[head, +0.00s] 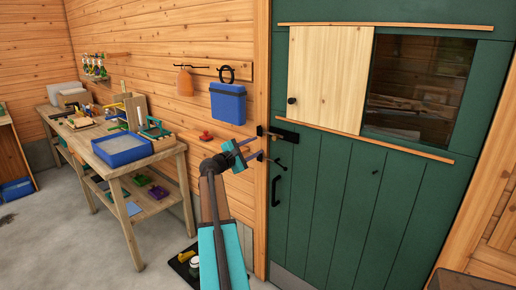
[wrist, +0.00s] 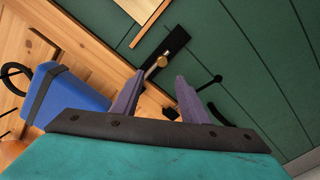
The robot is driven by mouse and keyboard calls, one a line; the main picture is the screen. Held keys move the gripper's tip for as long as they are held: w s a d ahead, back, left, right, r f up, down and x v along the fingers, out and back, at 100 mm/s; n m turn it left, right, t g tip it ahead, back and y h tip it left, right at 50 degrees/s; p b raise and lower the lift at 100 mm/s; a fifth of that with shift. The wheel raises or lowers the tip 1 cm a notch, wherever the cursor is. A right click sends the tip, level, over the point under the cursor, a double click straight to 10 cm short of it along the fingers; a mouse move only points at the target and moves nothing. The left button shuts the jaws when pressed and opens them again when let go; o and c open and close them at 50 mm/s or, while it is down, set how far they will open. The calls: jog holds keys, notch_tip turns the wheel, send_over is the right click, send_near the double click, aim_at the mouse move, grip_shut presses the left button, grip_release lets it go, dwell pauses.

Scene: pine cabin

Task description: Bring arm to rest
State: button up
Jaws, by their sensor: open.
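My gripper (head: 260,146) is at the end of my raised teal and dark arm, close to the left edge of the green door (head: 330,200). In the wrist view its two purple-grey fingers (wrist: 160,82) stand apart, with nothing held between them. A black door latch (head: 284,134) with a brass knob is just beyond the fingertips; in the wrist view the knob (wrist: 162,61) shows between and slightly past the tips. I cannot tell whether a finger touches it. The door appears closed.
A black door handle (head: 276,190) is below the latch. A blue box (head: 228,102) hangs on the wood wall left of the gripper. A workbench (head: 165,152) with a blue tray (head: 122,149) stands at left. A dark mat (head: 184,262) with items lies on the floor. Open floor lies at lower left.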

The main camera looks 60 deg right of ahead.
dwell(0.5)
jog(key=w+a+f+n+t+y, duration=0.1)
jog(key=w+a+f+n+t, duration=0.4)
jog(key=w+a+f, duration=1.15)
jog(key=w+a+f+n+t+y, duration=0.1)
jog(key=w+a+f+y, duration=0.1)
jog(key=a+f, duration=0.95)
jog(key=w+a+f+y, duration=0.3)
jog(key=a+f, duration=0.7)
jog(key=f, duration=0.3)
jog(key=s+a+f+m+g+y, duration=0.1)
jog(key=s+a+f+y, duration=0.1)
jog(key=s+a+f, duration=0.65)
jog(key=s+a+f+g+y, duration=0.15)
jog(key=s+a+f, duration=0.45)
jog(key=a+f, duration=0.6)
jog(key=s+a+f+m+g+y, duration=0.2)
jog(key=s+a+m+y, duration=0.6)
jog(key=s+a, duration=1.3)
jog(key=g, duration=0.2)
jog(key=shift+f+m+g, duration=0.15)
jog(key=shift+m+g, duration=0.15)
jog(key=shift+g, duration=0.05)
